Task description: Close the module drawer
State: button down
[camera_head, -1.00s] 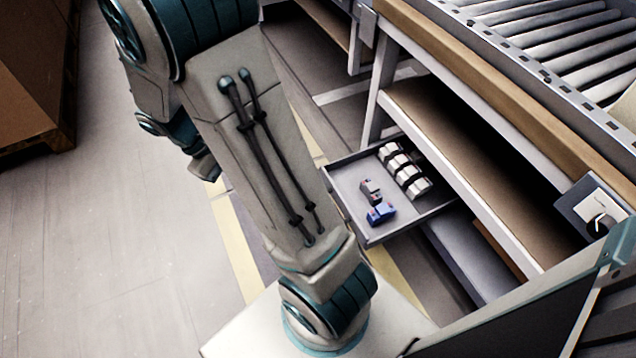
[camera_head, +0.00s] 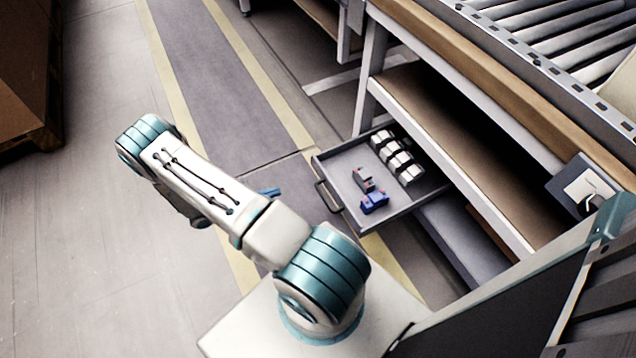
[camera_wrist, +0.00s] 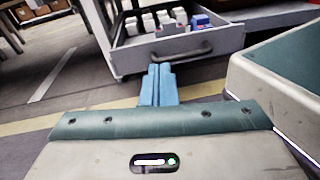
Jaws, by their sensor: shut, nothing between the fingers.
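The module drawer (camera_head: 334,160) stands open, pulled out from under the workbench, with a dark bar handle (camera_head: 328,197) on its front. In the wrist view the drawer front (camera_wrist: 215,46) faces me, and its handle (camera_wrist: 183,55) lies just beyond my fingertips. Inside are several white modules (camera_head: 397,158), a grey one (camera_head: 363,180) and a blue one (camera_head: 374,203). My gripper (camera_wrist: 159,68) is shut and empty, its blue fingers pointing at the drawer front near the handle. I cannot tell whether they touch it. In the head view my arm hides most of the gripper.
The workbench (camera_head: 520,100) with a roller conveyor on top stands at the right. A lower shelf (camera_head: 450,150) lies above the drawer. A brown crate (camera_head: 25,80) is at the far left. The floor in front of the drawer is clear.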

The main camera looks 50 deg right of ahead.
jog(key=n+t+h, duration=0.1)
jog(key=n+h, duration=0.1)
send_near(327, 179)
jog(key=b+x, duration=0.3)
jog(key=x, duration=0.2)
jog(key=shift+s+d+f, duration=0.1)
jog(key=shift+d, duration=0.2)
jog(key=shift+s+d, duration=0.15)
jog(key=shift+d, duration=0.4)
jog(key=shift+d+t, duration=0.1)
jog(key=shift+t, duration=0.2)
